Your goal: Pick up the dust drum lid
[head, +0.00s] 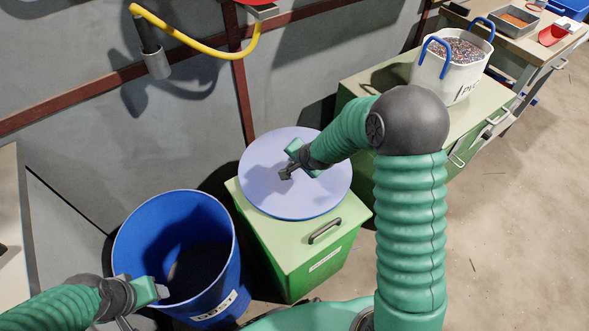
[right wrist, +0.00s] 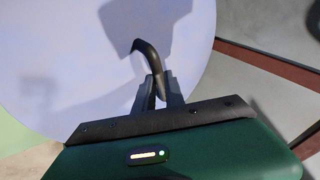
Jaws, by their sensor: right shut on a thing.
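The dust drum lid (head: 325,185) is a pale lavender-blue disc on top of a green cabinet (head: 300,260); whether it touches the top cannot be told. My right gripper (head: 286,172) is over the middle of the lid. In the right wrist view, its fingers (right wrist: 161,92) are shut on the lid's dark bent handle (right wrist: 148,55), with the lid (right wrist: 75,60) behind. The blue dust drum (head: 225,240) stands open left of the cabinet, with dark contents.
A white tub (head: 460,80) with blue handles and shredded scrap stands on a green cabinet to the right. A yellow hose (head: 190,40) hangs from the wall rail. A bench edge (head: 15,220) is at the left. The floor at right is clear.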

